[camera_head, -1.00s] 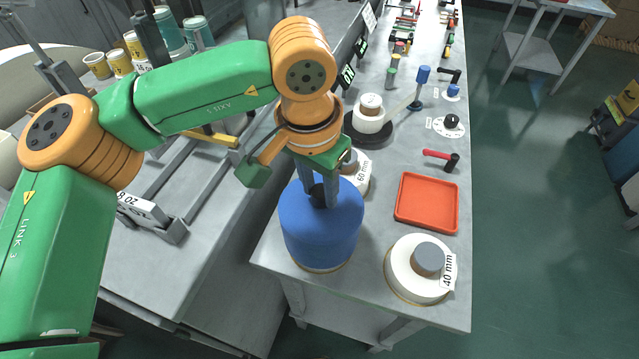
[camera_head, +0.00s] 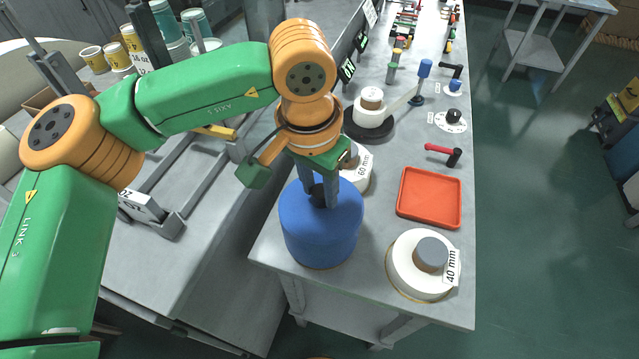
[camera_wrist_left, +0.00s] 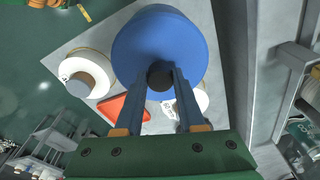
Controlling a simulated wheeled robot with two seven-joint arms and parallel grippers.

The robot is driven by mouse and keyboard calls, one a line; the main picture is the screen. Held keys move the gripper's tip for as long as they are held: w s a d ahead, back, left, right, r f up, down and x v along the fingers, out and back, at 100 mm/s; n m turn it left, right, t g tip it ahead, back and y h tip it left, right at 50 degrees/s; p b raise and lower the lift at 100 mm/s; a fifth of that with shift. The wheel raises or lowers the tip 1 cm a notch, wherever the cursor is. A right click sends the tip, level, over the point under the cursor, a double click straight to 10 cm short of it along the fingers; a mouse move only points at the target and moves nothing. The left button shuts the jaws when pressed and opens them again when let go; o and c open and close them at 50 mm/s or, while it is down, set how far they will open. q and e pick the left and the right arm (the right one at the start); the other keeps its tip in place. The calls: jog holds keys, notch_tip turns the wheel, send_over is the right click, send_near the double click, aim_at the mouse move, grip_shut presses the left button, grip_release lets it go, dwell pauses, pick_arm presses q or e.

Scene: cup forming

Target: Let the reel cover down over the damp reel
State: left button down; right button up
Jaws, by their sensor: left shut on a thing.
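The reel cover is a blue drum (camera_head: 321,232) with a black knob on top; it stands upright at the near left corner of the grey bench. My left gripper (camera_head: 318,194) is shut on the black knob. In the left wrist view the cover (camera_wrist_left: 160,30) fills the upper middle, with the gripper (camera_wrist_left: 160,78) at its knob. The cover hides whatever is under it, the damp reel included; only a thin pale edge shows along its bottom. I cannot tell whether the cover rests fully on the bench. My right gripper is not in view.
A white reel marked 40 mm (camera_head: 408,266) stands to the right of the cover. An empty orange tray (camera_head: 430,198) lies behind it. A 60 mm reel (camera_head: 360,175) is close behind the cover. The bench's (camera_head: 378,225) front edge is near the cover.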

pick_arm(q)
jog(key=shift+f+b, duration=0.8)
jog(key=shift+f, duration=0.15)
dwell(0.4)
grip_release()
dwell(0.3)
notch_tip(320, 180, up, 8)
jog(key=p, duration=0.7)
jog(key=shift+r, duration=0.1)
